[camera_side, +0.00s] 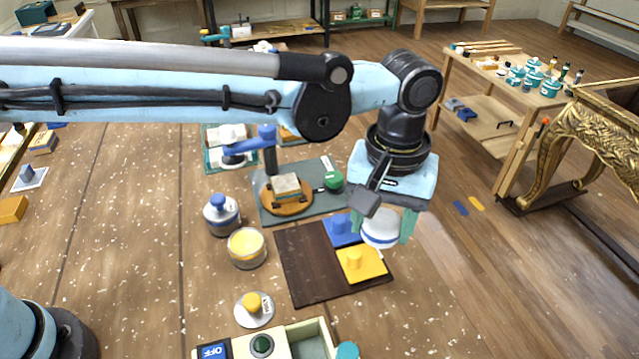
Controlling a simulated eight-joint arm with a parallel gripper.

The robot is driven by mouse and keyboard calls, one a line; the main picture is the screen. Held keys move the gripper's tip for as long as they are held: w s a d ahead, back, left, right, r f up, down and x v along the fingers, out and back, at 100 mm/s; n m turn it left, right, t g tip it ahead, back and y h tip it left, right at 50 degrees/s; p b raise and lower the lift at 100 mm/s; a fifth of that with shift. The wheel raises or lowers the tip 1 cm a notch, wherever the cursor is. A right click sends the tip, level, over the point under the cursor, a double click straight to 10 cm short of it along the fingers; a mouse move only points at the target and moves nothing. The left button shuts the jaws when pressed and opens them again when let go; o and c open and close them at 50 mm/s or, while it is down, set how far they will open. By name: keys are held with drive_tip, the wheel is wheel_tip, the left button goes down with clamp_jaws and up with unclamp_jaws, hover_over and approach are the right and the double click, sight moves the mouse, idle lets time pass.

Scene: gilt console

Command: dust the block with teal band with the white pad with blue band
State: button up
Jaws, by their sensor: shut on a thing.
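My gripper (382,232) is at the right of the work area, pointing down, with its pale teal fingers shut on the white pad with blue band (380,225). The pad is beside the blue and yellow pieces on the dark board; I cannot tell its exact height. A small cream block with a greenish band (286,186), seemingly the block with teal band, sits on a round wooden disc (278,208) to the left of my gripper. Dark clamps touch the block's lower sides. The pad and the block are apart.
A dark brown board (300,265) holds a blue pad (340,228) and a yellow pad (362,266). A blue-knobbed jar (221,216) and a yellow-filled tin (247,248) stand left of it. A green-knobbed tool (333,181) lies beside the disc. A control box (262,347) is in front.

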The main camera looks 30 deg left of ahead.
drive_tip(key=w+a+n, duration=0.3)
drive_tip(key=w+a, duration=0.2)
drive_tip(key=a, duration=0.6)
drive_tip(key=w+a+r+n, duration=0.1)
drive_tip(key=w+a+n, duration=0.2)
drive_tip(key=a, duration=0.8)
drive_tip(key=shift+w+a+n, duration=0.4)
drive_tip(key=shift+w, duration=0.95)
